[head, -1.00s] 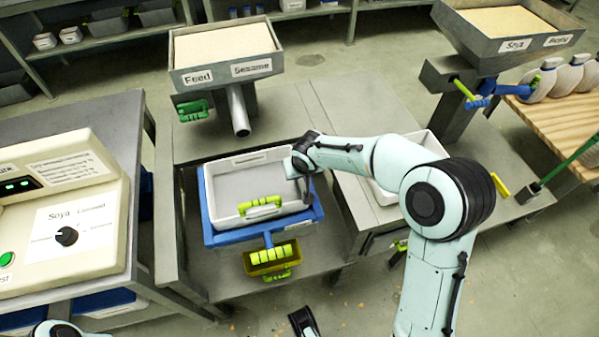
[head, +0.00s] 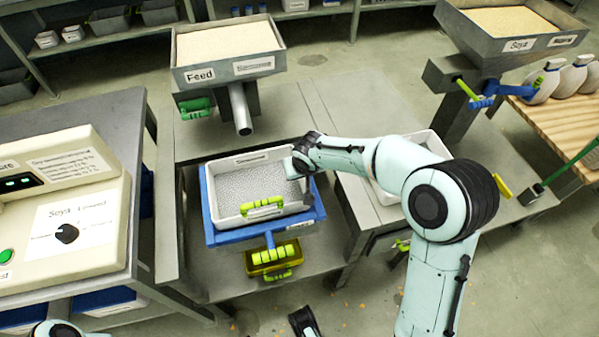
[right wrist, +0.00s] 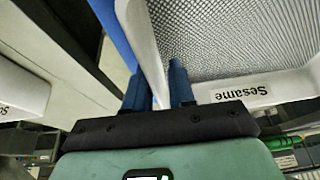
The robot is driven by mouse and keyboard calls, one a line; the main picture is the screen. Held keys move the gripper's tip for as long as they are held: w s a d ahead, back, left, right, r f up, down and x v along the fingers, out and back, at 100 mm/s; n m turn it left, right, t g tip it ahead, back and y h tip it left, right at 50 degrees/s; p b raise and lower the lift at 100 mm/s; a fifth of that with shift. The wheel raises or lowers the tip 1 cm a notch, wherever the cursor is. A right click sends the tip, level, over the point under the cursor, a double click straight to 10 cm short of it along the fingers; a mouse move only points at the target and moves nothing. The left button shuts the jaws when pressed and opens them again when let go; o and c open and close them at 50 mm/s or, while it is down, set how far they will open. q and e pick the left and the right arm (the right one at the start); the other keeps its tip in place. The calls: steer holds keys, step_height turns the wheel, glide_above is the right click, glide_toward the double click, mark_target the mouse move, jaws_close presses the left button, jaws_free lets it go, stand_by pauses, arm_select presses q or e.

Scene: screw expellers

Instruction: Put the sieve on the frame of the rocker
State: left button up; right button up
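The sieve (head: 230,196) is a white tray with a grey mesh floor and a lime-green handle at its front. It sits on or just over the blue frame (head: 309,222) of the rocker; I cannot tell if it is fully seated. My right gripper (head: 297,172) is at its back right corner. In the right wrist view, the sieve (right wrist: 243,93) carries a "Sesame" label, and my right gripper's blue fingertips (right wrist: 160,88) lie either side of its wall, close against it.
A hopper labelled Feed (head: 228,48) with a grey spout (head: 240,108) stands behind the rocker. A yellow bin (head: 273,261) is below its front. Another white tray (head: 437,143) lies to the right, beyond my right arm. A control panel (head: 62,215) stands at the left.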

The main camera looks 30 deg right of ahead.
steer(key=shift+s+d+f, duration=0.2)
steer(key=shift+d+f, duration=0.05)
steer(key=shift+d, duration=0.2)
steer(key=shift+r, duration=0.15)
steer(key=shift+p+v, duration=0.5)
steer(key=shift+v, duration=0.35)
arm_select(q)
steer(key=shift+s+d+r+g+p, duration=0.2)
steer(key=shift+s+r+p, duration=0.25)
steer(key=shift+r, duration=0.2)
steer(key=shift+s+d+r+g+p, duration=0.1)
steer(key=shift+s+r+g+p, duration=0.1)
steer(key=shift+s+r+p, duration=0.3)
arm_select(e)
steer(key=v, duration=1)
steer(key=shift+a+r, duration=0.25)
steer(key=shift+r, duration=0.25)
arm_select(q)
steer(key=shift+r, duration=0.1)
arm_select(e)
steer(key=shift+w, duration=0.15)
